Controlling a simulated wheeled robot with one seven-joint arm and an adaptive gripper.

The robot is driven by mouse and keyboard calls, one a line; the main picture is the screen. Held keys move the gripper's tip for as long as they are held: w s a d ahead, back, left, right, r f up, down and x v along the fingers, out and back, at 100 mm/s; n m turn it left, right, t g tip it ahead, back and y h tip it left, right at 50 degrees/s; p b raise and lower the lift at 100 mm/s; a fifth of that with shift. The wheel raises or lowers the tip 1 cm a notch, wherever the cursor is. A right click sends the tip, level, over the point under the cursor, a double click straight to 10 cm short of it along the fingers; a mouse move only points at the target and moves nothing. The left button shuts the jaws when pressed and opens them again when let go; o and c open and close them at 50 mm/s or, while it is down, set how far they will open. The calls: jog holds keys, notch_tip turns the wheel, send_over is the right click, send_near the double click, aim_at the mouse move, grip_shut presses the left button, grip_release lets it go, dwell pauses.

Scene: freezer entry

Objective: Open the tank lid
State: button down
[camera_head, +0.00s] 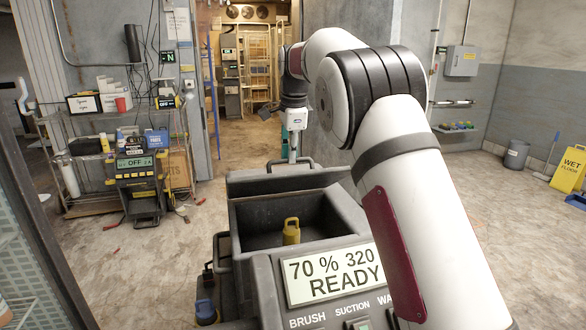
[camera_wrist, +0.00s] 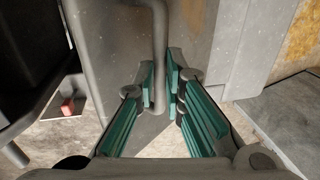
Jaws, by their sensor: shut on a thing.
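A dark grey floor machine stands in front of me with an open-topped tank (camera_head: 248,222). The tank lid (camera_head: 245,186) is at the tank's far edge, raised clear of the opening, and the inside shows. My gripper (camera_head: 292,153) is above the lid's upper edge, at its grey handle (camera_head: 276,163). In the wrist view my gripper (camera_wrist: 161,88) has its teal fingers shut on the grey handle bar (camera_wrist: 160,45), one on each side. The lid's exact angle is hard to tell.
A yellow handled object (camera_head: 291,232) is inside the tank. The machine's display (camera_head: 332,273) reads READY. A cluttered cart (camera_head: 84,205) is at left and a yellow wet-floor sign (camera_head: 570,170) at right.

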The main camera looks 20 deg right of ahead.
jog(key=shift+w+b, duration=0.3)
jog(key=shift+w, duration=0.95)
jog(key=c, duration=1.8)
grip_release()
jog(key=shift+w+f, duration=0.1)
jog(key=shift+c, duration=0.2)
jog(key=shift+o, duration=0.9)
jog(key=shift+w+f, duration=0.2)
jog(key=shift+w, duration=0.1)
jog(key=shift+s+r, duration=0.2)
jog(key=shift+r, duration=0.15)
jog(key=v, duration=0.7)
jog(key=shift+r, duration=0.25)
